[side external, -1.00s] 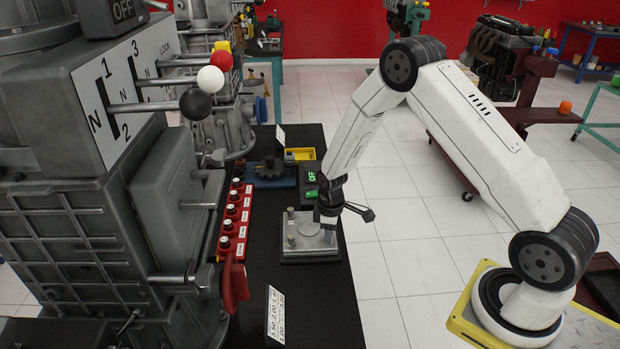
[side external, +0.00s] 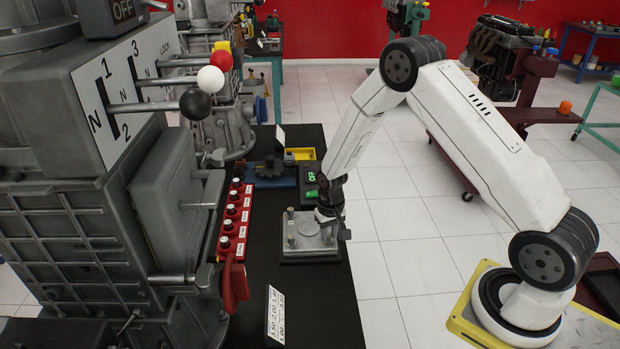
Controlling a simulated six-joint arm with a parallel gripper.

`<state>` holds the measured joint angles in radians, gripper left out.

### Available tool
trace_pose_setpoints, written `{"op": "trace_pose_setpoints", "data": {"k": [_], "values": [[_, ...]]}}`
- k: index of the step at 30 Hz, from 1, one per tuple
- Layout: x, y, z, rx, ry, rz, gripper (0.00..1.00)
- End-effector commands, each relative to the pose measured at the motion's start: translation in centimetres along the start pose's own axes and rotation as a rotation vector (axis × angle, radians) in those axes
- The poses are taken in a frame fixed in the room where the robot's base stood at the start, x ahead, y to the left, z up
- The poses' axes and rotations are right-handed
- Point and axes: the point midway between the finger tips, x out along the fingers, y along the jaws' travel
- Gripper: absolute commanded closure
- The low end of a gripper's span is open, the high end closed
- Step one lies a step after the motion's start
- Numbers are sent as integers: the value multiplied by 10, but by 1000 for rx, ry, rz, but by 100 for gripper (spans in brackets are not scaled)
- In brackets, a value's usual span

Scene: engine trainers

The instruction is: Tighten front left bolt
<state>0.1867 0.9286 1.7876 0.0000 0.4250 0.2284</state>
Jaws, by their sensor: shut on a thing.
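A grey metal plate (side external: 308,248) lies on the black bench top. Two bolts stand clear on its left side, one toward the back and a front left bolt (side external: 291,240) nearer the camera. My gripper (side external: 328,212) points down over the right part of the plate, with a dark tool (side external: 344,232) at its tip. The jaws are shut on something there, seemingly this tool. The gripper and tool hide what is under them, so I cannot tell whether they touch a bolt.
A red strip of knobs (side external: 232,222) and a large grey gearbox (side external: 75,230) stand left of the plate. A green-lit box (side external: 308,186) sits behind it. A label stand (side external: 275,315) stands in front. The black bench top (side external: 315,305) is bare near its front right.

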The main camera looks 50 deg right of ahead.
Motion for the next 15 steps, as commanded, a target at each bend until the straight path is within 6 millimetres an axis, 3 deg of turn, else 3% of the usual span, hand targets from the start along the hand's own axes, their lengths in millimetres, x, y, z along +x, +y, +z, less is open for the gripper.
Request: {"op": "trace_pose_setpoints", "data": {"k": [15], "values": [[0,0,0,347,-2,1,100]]}}
